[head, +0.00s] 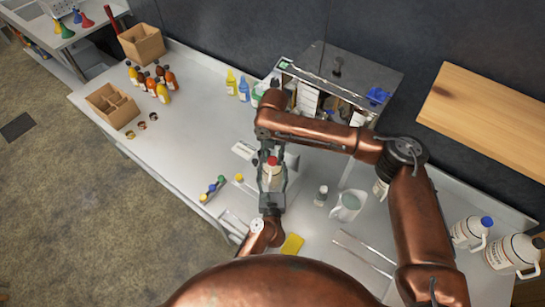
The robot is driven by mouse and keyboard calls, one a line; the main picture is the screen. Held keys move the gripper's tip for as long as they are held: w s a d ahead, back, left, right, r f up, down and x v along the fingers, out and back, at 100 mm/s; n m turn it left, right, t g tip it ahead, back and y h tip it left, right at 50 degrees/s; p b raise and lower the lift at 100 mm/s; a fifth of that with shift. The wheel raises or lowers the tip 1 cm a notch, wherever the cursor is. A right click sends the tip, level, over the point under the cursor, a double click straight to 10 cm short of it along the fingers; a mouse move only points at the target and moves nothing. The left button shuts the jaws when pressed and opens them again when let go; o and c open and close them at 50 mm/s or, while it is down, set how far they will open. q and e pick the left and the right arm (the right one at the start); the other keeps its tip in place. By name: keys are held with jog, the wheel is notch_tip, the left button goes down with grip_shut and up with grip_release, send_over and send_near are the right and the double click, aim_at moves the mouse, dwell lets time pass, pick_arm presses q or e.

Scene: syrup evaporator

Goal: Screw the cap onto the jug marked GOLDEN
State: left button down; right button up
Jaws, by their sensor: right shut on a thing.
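A small pale jug (272,174) stands near the middle of the steel counter between my two grippers. Its label is too small to read, so I cannot tell whether it says GOLDEN. A red cap (272,160) is at the top of this jug. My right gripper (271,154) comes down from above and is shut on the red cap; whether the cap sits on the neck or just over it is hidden. My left gripper (272,188) reaches up from the front with its fingers at the sides of the jug; I cannot tell if they press on it.
A white pitcher (347,205) and a small jar (321,195) stand right of the jug. A yellow sponge (292,244) lies in front. A blue-capped jug (470,231) and a dark-capped jug (514,253) stand far right. The evaporator (335,75) is behind.

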grip_shut()
jog(key=m, duration=0.9)
jog(key=shift+m, duration=0.4)
jog(key=o, duration=1)
grip_release()
jog(key=shift+r, duration=2.25)
